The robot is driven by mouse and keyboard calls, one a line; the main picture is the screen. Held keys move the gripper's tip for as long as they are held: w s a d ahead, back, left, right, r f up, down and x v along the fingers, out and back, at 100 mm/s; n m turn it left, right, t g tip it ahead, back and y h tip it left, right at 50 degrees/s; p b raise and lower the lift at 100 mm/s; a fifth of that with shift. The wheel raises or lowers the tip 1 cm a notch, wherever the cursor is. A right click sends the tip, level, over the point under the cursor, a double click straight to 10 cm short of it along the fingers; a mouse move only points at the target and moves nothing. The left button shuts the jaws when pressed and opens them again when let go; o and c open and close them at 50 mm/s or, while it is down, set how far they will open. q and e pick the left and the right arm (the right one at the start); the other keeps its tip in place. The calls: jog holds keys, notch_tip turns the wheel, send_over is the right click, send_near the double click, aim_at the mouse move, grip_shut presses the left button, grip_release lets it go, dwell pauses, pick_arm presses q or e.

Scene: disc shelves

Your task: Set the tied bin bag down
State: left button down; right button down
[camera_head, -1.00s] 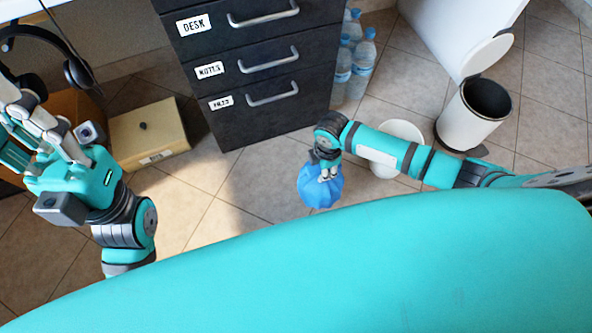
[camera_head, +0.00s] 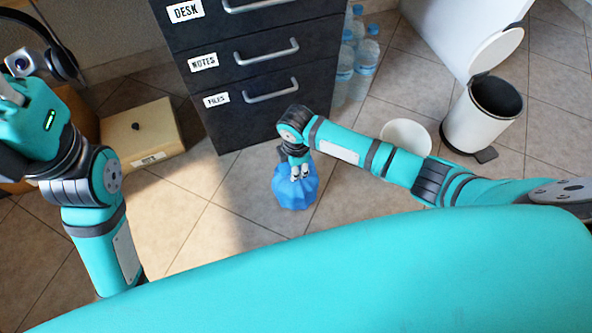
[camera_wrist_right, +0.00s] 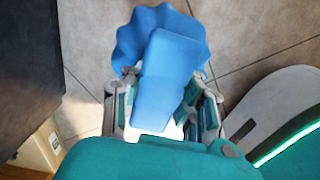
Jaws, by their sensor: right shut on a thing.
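The tied bin bag (camera_head: 294,193) is blue and bunched, in front of the dark drawer cabinet. My right gripper (camera_head: 299,172) is shut on its top, and the bag hangs or rests at floor level; I cannot tell if it touches the tiles. In the right wrist view the blue bag (camera_wrist_right: 165,70) shows between the fingers of my right gripper (camera_wrist_right: 163,110), its ruffled part beyond them. My left arm comes in at the left of the head view; its fingers are mostly cut off by the picture's left edge.
The drawer cabinet (camera_head: 262,80) stands just behind the bag. An open white pedal bin (camera_head: 474,124) and a white round lid or bowl (camera_head: 407,133) are at the right. Water bottles (camera_head: 358,68) stand beside the cabinet. A tan box (camera_head: 140,135) is at left. Floor tiles between are clear.

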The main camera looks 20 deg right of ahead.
jog(key=shift+f, duration=0.35)
jog(key=shift+f, duration=0.1)
jog(key=c, duration=1.1)
grip_release()
jog(key=shift+o, duration=0.2)
